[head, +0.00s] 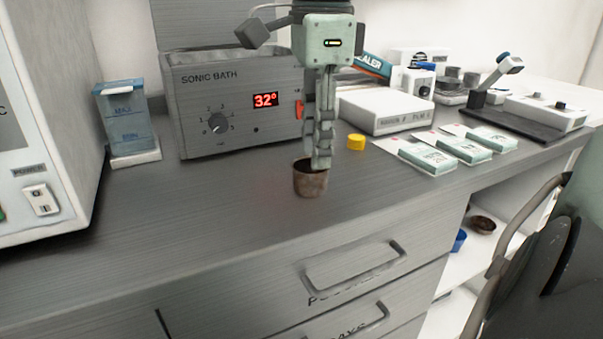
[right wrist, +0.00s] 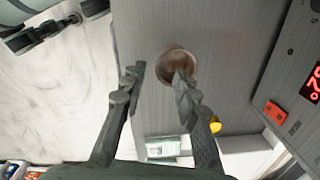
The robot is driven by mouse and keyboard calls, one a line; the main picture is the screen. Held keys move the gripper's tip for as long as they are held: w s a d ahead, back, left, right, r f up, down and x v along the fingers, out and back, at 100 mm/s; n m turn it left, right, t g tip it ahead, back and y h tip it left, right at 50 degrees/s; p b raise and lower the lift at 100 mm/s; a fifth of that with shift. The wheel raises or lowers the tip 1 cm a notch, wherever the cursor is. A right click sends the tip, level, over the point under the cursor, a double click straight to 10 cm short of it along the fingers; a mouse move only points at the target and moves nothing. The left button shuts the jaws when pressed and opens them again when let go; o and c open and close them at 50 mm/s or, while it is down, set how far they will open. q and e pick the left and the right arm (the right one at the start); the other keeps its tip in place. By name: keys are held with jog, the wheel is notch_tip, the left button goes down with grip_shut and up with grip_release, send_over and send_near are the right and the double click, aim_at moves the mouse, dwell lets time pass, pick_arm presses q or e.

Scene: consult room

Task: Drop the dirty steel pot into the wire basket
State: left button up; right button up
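The dirty steel pot (head: 308,184) is a small brown-stained cup standing upright on the grey counter, in front of the sonic bath. It also shows in the right wrist view (right wrist: 173,61). My right gripper (head: 321,160) points down at the pot. Its fingers are apart in the right wrist view (right wrist: 157,74) with nothing held between them. One finger overlaps the pot's mouth and the other is off to its side; I cannot tell whether either touches it. I cannot make out a wire basket. My left gripper is not in the head view.
The sonic bath (head: 228,110), reading 32°, stands behind the pot. A yellow cap (head: 356,142) lies just right of the gripper. A white box (head: 385,110) and several pale green packets (head: 427,157) are further right. Blue boxes (head: 127,118) stand left. The front counter is clear.

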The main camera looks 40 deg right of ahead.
aim_at(314, 174)
notch_tip(314, 174, down, 6)
jog(key=shift+w+f, duration=0.1)
grip_shut()
dwell(0.4)
